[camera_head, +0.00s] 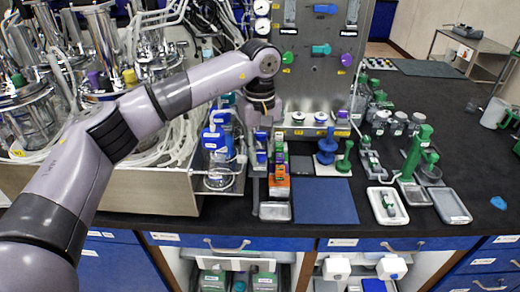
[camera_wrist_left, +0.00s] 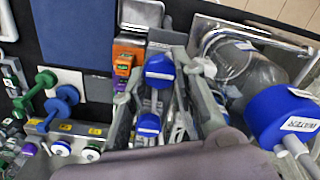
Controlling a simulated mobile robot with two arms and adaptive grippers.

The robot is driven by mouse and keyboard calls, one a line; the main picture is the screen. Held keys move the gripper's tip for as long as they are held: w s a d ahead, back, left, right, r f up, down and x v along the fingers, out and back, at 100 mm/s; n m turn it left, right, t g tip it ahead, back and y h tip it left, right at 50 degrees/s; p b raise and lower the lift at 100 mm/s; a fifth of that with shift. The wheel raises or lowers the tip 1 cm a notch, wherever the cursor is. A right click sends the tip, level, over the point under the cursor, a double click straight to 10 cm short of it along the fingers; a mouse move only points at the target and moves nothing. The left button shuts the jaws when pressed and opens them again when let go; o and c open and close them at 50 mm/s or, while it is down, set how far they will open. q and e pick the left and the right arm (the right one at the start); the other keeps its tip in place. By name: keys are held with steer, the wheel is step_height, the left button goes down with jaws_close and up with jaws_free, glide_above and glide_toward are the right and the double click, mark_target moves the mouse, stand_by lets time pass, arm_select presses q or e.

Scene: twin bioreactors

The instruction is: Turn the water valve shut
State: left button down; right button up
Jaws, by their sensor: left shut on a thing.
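My left gripper (camera_head: 262,118) is lowered in front of the grey panel. In the left wrist view its two fingers (camera_wrist_left: 162,100) stand on either side of a blue knob (camera_wrist_left: 148,125) and close on it; the exact contact is hard to see. A second blue knob (camera_wrist_left: 160,70) lies in line with it. I cannot tell from a label which knob is the water valve. A big blue cap marked WATER (camera_wrist_left: 285,115) sits beside a clear bottle (camera_wrist_left: 245,68), to the right of the fingers. My right gripper is not in view.
An orange-fronted block (camera_head: 278,187) and a blue mat (camera_head: 325,202) are right of the gripper. Blue (camera_head: 326,148) and green (camera_head: 344,158) stands are behind the mat. Glass bioreactors (camera_head: 100,40) crowd the left. The dark bench (camera_head: 450,110) has room at right.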

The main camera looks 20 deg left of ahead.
mark_target(260, 153)
arm_select(q)
steer(key=shift+w+r, duration=0.1)
steer(key=shift+r, duration=0.1)
stand_by(0.4)
steer(key=c, duration=1.7)
jaws_free()
steer(key=o, duration=0.4)
steer(key=shift+f, duration=0.15)
step_height(260, 153, up, 12)
